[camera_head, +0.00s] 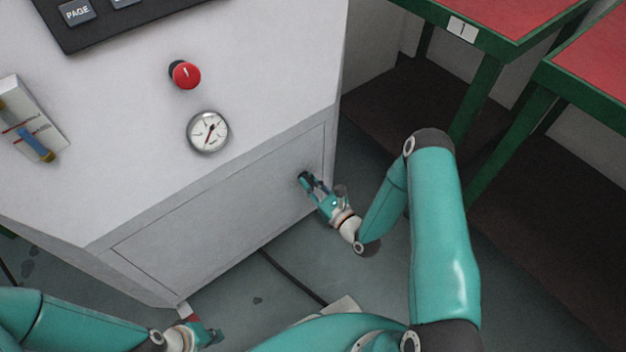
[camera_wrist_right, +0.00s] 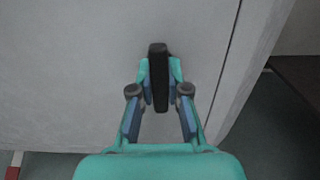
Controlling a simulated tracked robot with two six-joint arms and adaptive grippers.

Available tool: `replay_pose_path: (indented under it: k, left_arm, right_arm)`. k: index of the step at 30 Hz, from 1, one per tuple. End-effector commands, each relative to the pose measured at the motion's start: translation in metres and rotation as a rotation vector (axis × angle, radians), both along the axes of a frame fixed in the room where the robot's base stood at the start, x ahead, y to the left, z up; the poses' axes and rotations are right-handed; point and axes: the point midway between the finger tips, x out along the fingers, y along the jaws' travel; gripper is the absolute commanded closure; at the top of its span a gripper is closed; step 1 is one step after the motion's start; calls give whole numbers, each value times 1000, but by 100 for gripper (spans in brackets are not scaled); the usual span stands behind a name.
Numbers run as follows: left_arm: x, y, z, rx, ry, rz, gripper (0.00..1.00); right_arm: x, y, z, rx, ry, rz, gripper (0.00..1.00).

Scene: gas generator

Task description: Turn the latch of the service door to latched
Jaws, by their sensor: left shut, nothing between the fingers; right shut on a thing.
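The service door (camera_head: 215,215) is the grey panel low on the cabinet front, and it lies flush in its frame. Its latch (camera_wrist_right: 158,66) is a black bar handle near the door's right edge. In the right wrist view the bar stands upright. My right gripper (camera_head: 306,180) is at the latch; the right wrist view shows its fingers (camera_wrist_right: 161,85) shut on the bar from both sides. In the head view the gripper hides most of the latch. My left gripper (camera_head: 212,335) is shut and empty at the bottom left, away from the door.
Above the door are a round gauge (camera_head: 208,132), a red knob (camera_head: 186,75) and a blue-handled lever (camera_head: 36,146). Green-framed tables (camera_head: 487,75) with red tops stand at the right. A dark cable (camera_head: 290,277) lies on the floor before the cabinet.

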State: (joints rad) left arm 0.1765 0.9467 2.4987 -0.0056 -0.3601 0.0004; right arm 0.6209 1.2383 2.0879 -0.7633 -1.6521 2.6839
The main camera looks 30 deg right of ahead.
Motion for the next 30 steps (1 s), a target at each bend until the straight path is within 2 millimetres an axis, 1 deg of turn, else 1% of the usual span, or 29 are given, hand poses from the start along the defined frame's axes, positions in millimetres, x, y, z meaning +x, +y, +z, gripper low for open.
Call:
replay_pose_path:
  k: [1,2,6,16,20,23,30]
  left_arm:
    - [0,0,-1,0,0,0,100]
    - [0,0,-1,0,0,0,100]
    - [0,0,-1,0,0,0,100]
    - [0,0,0,0,0,0,100]
    - [0,0,1,0,0,0,100]
    - [0,0,1,0,0,0,100]
    - [0,0,0,0,0,0,100]
  right_arm:
    - [2,-2,-2,-1,3,-4,100]
    - [2,-2,-2,-2,3,-4,82]
    - [2,-1,-1,-2,1,-3,58]
    - [-1,-2,0,-1,0,-3,58]
    - [-9,-3,-1,0,2,-4,58]
    - [-23,-6,-1,2,3,-5,58]
    - [-71,-14,-3,2,6,-9,58]
